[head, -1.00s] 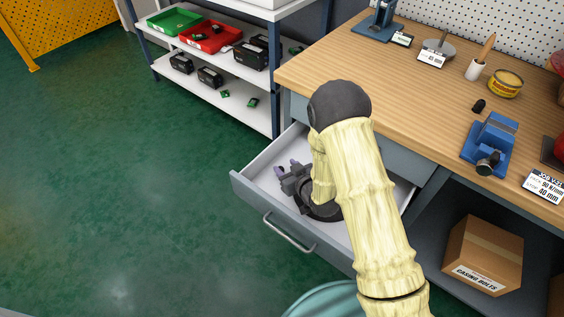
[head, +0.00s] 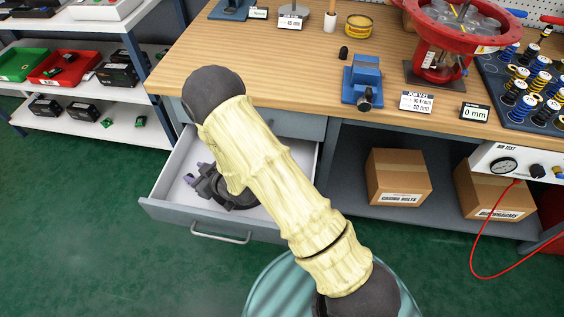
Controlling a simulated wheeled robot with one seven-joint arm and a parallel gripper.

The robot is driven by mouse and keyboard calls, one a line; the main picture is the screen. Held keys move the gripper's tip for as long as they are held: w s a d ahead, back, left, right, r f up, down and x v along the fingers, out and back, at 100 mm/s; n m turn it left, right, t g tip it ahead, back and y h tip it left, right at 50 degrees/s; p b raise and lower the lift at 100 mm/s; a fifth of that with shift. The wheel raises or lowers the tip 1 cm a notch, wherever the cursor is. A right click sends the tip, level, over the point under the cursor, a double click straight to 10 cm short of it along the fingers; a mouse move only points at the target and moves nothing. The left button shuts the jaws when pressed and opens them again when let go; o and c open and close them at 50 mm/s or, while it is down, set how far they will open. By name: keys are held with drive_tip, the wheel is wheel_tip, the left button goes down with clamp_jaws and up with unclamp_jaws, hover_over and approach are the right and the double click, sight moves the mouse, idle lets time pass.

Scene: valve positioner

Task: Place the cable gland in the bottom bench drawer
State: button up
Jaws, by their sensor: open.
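The open bench drawer (head: 163,209) is pulled out below a closed drawer front (head: 296,124). It has a grey front, a bar handle and a white inside. My gripper (head: 195,175) is over or inside this drawer, pointing to the left, with its jaws open. My arm covers much of the drawer, and I see no cable gland between the jaws. A small black piece (head: 343,53) stands on the wooden bench top, behind the blue vice-like fixture. It may be the cable gland, but it is too small to be sure.
The bench top (head: 250,60) carries a blue fixture (head: 366,75), a red valve actuator (head: 440,50) and a rack of springs (head: 530,90). Cardboard boxes (head: 398,176) sit on the shelf below. A red hose (head: 474,245) hangs at right. Shelving with bins (head: 65,68) stands at left.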

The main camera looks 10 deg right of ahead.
drive_tip(key=d+r+m+g+h, duration=0.15)
drive_tip(key=d+r+h, duration=0.3)
drive_tip(key=d, duration=0.45)
drive_tip(key=d+r+m+h, duration=0.3)
drive_tip(key=d+r, duration=0.2)
drive_tip(key=d, duration=0.4)
drive_tip(key=s+d+r+m+g, duration=0.1)
drive_tip(key=s+d+r, duration=0.1)
drive_tip(key=s, duration=0.3)
drive_tip(key=s+d+r+m+g+h, duration=0.1)
drive_tip(key=s+d+r+m+g, duration=0.1)
drive_tip(key=s+d, duration=0.3)
drive_tip(key=s+d+r+m+g+h, duration=0.1)
drive_tip(key=s+d+r+g, duration=0.1)
drive_tip(key=s, duration=0.4)
drive_tip(key=shift+s+d+r, duration=0.15)
drive_tip(key=shift+d+r, duration=0.65)
drive_tip(key=shift+d, duration=0.3)
